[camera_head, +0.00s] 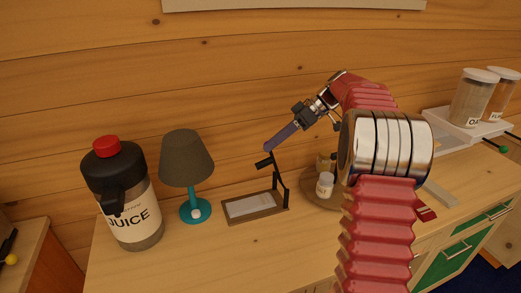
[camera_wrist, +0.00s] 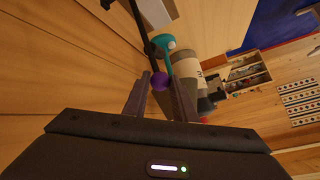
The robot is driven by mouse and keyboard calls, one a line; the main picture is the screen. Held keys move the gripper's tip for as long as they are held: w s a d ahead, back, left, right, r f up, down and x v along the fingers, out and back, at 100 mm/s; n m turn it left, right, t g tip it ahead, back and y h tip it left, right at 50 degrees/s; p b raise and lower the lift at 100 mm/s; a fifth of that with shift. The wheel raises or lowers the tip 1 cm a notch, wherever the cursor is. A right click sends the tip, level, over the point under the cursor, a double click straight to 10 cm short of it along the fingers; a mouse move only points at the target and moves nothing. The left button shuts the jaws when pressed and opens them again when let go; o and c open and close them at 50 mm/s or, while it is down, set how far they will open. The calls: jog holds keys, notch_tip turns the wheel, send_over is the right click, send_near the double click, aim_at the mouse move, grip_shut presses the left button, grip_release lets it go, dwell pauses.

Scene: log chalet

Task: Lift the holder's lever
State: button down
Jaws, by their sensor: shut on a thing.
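The holder (camera_head: 232,217) is a low wooden tray with a pale sheet in it, on the wooden counter. Its black lever (camera_head: 275,169) stands raised above the tray's right end and leans left at the top. My gripper (camera_head: 268,148) is at the lever's top, reaching down from the right. In the wrist view my gripper (camera_wrist: 160,86) has its fingers on either side of the knob, shut on it.
A teal lamp (camera_head: 187,160) and a juice jug (camera_head: 127,200) stand left of the holder. A round tray (camera_head: 314,195) with small jars (camera_head: 325,184) is at its right, partly behind my arm. The log wall (camera_head: 230,80) rises close behind. Counter before the holder is clear.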

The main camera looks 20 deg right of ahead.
jog(key=d+f, duration=0.1)
jog(key=d, duration=0.7)
jog(key=shift+f, duration=0.2)
jog(key=shift+d, duration=0.1)
jog(key=c, duration=1.7)
grip_release()
jog(key=shift+w, duration=0.15)
jog(key=shift+o, duration=1.2)
jog(key=shift+r, duration=0.1)
jog(key=shift+r, duration=0.1)
jog(key=v, duration=0.7)
jog(key=shift+d, duration=0.15)
